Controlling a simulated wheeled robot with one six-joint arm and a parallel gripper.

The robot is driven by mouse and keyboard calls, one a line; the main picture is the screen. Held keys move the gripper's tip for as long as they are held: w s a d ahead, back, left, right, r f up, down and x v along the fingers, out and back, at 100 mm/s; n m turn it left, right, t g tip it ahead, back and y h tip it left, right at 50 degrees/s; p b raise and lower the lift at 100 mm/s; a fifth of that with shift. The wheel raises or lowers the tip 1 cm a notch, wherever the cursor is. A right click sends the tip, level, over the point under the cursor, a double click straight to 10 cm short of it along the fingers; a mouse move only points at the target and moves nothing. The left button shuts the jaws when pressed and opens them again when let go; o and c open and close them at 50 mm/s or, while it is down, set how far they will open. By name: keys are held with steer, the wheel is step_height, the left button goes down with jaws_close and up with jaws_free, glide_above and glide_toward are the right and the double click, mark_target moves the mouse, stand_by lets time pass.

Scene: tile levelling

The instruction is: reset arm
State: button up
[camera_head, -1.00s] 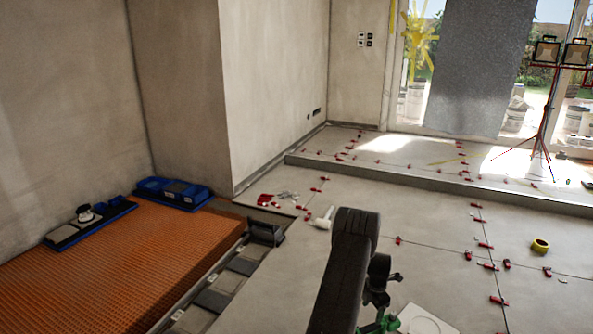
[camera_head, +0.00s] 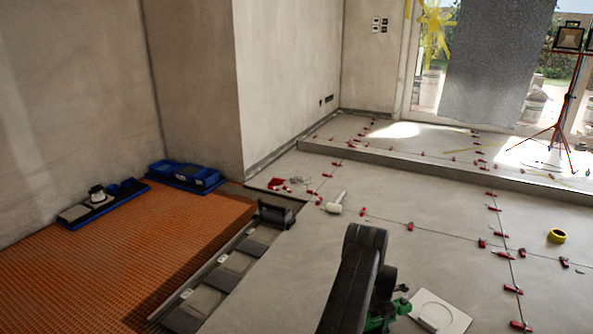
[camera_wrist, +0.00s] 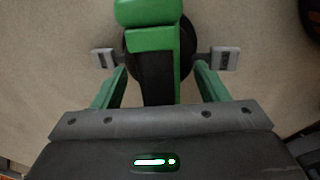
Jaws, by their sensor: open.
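My arm is folded up in the lower middle of the head view. My gripper (camera_head: 390,312) shows there as dark and green parts beside the arm, partly hidden by it. In the wrist view my gripper (camera_wrist: 166,60) has its two grey finger pads wide apart. Green and black parts of my own arm lie behind the gap between them. I see no loose object held in the jaws.
A white square plate (camera_head: 440,312) lies on the floor right of my gripper. Red levelling clips (camera_head: 482,243) line the tile joints. A white mallet (camera_head: 336,203), a yellow tape roll (camera_head: 556,236) and a red tripod light (camera_head: 556,130) stand or lie around. Orange matting (camera_head: 120,255) covers the left.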

steer(key=shift+r, duration=0.3)
step_height(320, 180, up, 13)
steer(key=p, duration=0.5)
step_height(320, 180, down, 14)
steer(key=b, duration=0.5)
steer(key=shift+r, duration=0.1)
step_height(320, 180, up, 7)
steer(key=shift+r+p, duration=0.15)
steer(key=shift+p, duration=0.85)
